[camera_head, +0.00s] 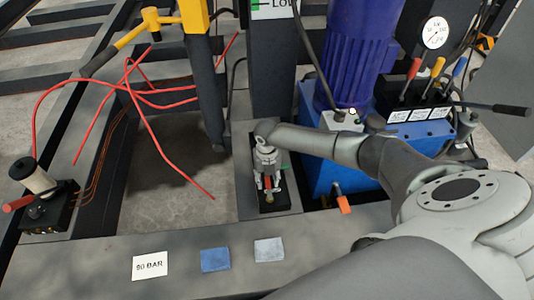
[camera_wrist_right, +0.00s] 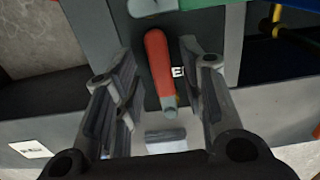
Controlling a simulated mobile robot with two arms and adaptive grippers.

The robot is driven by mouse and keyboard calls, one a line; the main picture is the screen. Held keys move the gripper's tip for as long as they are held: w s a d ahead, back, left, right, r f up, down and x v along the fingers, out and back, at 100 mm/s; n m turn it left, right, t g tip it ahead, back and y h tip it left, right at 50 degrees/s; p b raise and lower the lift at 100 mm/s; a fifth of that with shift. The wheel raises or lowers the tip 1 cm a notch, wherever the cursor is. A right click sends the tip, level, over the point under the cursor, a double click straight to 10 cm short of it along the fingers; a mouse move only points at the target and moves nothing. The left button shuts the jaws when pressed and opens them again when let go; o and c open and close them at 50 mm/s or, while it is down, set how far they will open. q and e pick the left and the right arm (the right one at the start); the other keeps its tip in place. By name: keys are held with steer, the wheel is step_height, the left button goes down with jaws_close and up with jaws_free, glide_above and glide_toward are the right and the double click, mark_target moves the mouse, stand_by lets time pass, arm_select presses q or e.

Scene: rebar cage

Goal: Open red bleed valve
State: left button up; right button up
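The red bleed valve handle (camera_wrist_right: 160,62) stands out in the right wrist view, with its lower end between the fingers of my right gripper (camera_wrist_right: 162,100). The fingers are open, with a gap on both sides of the handle. In the head view my right gripper (camera_head: 268,180) points down over a dark block on the frame. A small part of the red handle (camera_head: 268,184) shows there between the fingers; the rest is hidden by the gripper. My left gripper is not in view.
A blue tank (camera_head: 318,165) with an orange-handled tap (camera_head: 343,204) stands just right of the gripper. A "90 BAR" card (camera_head: 150,265) and two cloths (camera_head: 215,260) lie on the front beam.

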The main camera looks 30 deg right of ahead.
mark_target(267, 182)
step_height(267, 182, up, 12)
stand_by(0.5)
steer(key=shift+s+f, duration=0.1)
stand_by(0.4)
